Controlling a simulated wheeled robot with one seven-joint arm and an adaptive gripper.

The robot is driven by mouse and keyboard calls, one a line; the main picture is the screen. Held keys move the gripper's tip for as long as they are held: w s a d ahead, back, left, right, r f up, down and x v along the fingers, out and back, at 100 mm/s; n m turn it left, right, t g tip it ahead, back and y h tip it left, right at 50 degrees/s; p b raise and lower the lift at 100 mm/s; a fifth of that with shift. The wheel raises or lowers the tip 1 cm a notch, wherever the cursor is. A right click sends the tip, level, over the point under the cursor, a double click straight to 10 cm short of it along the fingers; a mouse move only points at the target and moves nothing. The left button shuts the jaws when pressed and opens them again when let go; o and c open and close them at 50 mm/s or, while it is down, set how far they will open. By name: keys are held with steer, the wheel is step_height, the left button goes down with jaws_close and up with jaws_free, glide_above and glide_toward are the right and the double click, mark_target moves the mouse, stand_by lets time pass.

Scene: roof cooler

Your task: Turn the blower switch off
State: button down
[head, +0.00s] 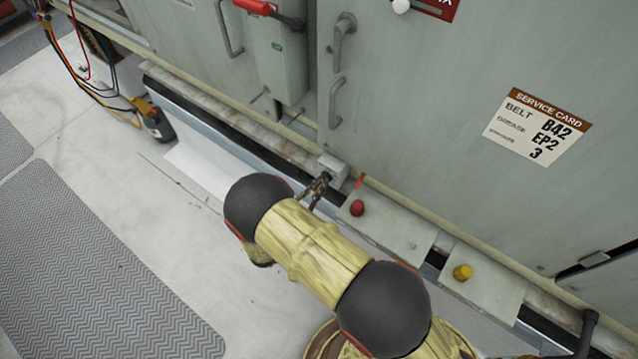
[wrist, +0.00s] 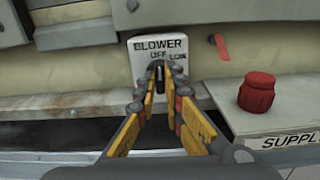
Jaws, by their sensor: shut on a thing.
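The blower switch is a small pale box (wrist: 143,52) on the cabinet's lower edge, marked BLOWER, with OFF and LOW in smaller print below. It also shows in the head view (head: 334,168), partly behind my arm. My gripper (wrist: 156,74) has its yellow fingers drawn together at the front of this box, shut on the switch's lever. The fingertips cover most of the lever, so its exact setting cannot be told. In the head view my gripper (head: 321,184) reaches the box from the near side.
A red knob (wrist: 257,92) on a plate marked SUPPL stands right of the switch, close to my fingers. A yellow knob (head: 462,272) is farther right. A red tag (wrist: 221,46) hangs beside the box. The cabinet wall (head: 420,120) rises behind.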

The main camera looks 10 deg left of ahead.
steer(key=shift+n, duration=0.3)
steer(key=c, duration=1.9)
jaws_free()
steer(key=shift+a, duration=0.1)
steer(key=v, duration=1.2)
steer(key=shift+f, duration=0.1)
